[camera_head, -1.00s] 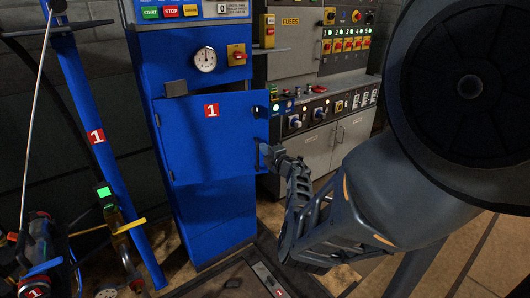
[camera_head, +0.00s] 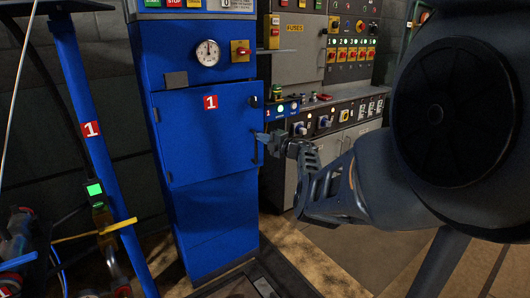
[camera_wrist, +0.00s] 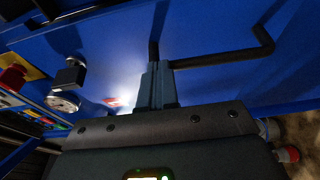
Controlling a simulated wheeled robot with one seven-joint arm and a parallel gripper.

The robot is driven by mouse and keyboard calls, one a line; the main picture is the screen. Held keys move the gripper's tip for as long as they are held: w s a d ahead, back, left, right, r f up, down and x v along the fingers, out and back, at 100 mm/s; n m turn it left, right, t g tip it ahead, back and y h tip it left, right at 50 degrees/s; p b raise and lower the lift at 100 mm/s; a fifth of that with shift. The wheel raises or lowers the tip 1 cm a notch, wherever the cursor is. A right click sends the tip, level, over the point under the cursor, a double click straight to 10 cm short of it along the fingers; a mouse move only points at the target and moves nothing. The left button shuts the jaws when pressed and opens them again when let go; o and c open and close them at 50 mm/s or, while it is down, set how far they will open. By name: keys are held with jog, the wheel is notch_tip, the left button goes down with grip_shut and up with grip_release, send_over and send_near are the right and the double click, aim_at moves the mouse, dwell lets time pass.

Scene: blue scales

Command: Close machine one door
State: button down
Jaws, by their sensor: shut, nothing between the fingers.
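Machine one is a tall blue cabinet (camera_head: 210,215) in the left middle of the head view. Its door (camera_head: 190,130) is a blue panel with a red "1" label (camera_head: 210,102) and a dark handle (camera_head: 254,150) near its right edge. The door lies close to the cabinet front; I cannot tell whether it is fully closed. My gripper (camera_head: 262,137) is at the door's right edge, beside the handle. In the wrist view, the shut, empty fingers (camera_wrist: 157,75) are close to the blue surface, beside the bent black handle (camera_wrist: 262,40). Contact is unclear.
A dial gauge (camera_head: 207,52) and a red-yellow switch (camera_head: 240,50) are above the door. A grey control bench (camera_head: 330,155) stands to the right. A blue post (camera_head: 85,110) and a tool cart (camera_head: 20,240) stand at the left. Floor is open at lower right.

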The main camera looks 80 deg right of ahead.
aim_at(257, 131)
jog(key=shift+n+t+y, duration=0.4)
jog(key=shift+n+y, duration=0.3)
jog(key=shift+y, duration=0.1)
jog(key=d+b, duration=0.2)
jog(key=b, duration=0.2)
jog(key=w+d+b, duration=0.1)
jog(key=d+b, duration=0.1)
jog(key=b, duration=0.2)
jog(key=w+d+b, duration=0.1)
jog(key=d+b, duration=0.1)
jog(key=b, duration=0.2)
jog(key=shift+w+b, duration=0.1)
jog(key=shift+b, duration=0.3)
jog(key=shift+w+d, duration=0.2)
jog(key=shift+a+f, duration=0.1)
